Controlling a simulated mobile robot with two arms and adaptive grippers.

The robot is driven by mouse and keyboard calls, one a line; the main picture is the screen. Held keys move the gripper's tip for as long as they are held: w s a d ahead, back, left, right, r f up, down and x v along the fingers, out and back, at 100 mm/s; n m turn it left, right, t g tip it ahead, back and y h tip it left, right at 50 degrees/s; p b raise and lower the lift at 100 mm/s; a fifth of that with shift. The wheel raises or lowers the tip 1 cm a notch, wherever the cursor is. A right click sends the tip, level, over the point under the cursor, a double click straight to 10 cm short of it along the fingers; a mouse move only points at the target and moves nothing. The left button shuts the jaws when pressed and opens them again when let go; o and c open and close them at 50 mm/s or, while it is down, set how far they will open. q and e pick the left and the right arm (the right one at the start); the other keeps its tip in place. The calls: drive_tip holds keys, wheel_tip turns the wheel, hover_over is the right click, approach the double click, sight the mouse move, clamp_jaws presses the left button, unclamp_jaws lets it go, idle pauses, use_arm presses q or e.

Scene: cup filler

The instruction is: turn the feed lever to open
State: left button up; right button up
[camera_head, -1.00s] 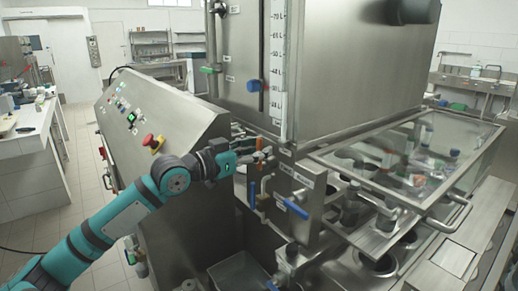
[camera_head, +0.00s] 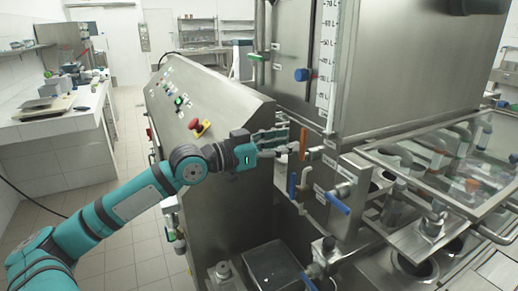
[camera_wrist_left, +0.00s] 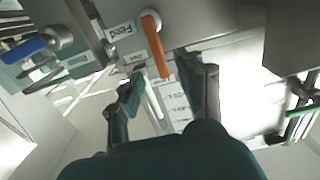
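The feed lever is orange and shows in the left wrist view (camera_wrist_left: 155,45), beside a label reading "Feed". In the head view the orange lever (camera_head: 303,143) hangs upright just off my left fingertips. My left gripper (camera_head: 284,143) is level with it and points right. In the left wrist view my left gripper (camera_wrist_left: 160,82) has its two dark fingers apart, with a gap between them. The lever's lower end lies near that gap in the picture; I cannot tell whether the fingers touch it. My right gripper is not in view.
Blue-handled levers (camera_head: 337,203) sit below and right of the orange one. A sloped control panel with a red stop button (camera_head: 200,127) stands behind my left arm. A steel tank (camera_head: 400,60) rises above, and a clear-covered filling section (camera_head: 440,165) lies at right.

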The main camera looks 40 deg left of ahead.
use_arm(q)
drive_tip(key=v, duration=0.6)
drive_tip(key=shift+f, duration=0.1)
idle(0.5)
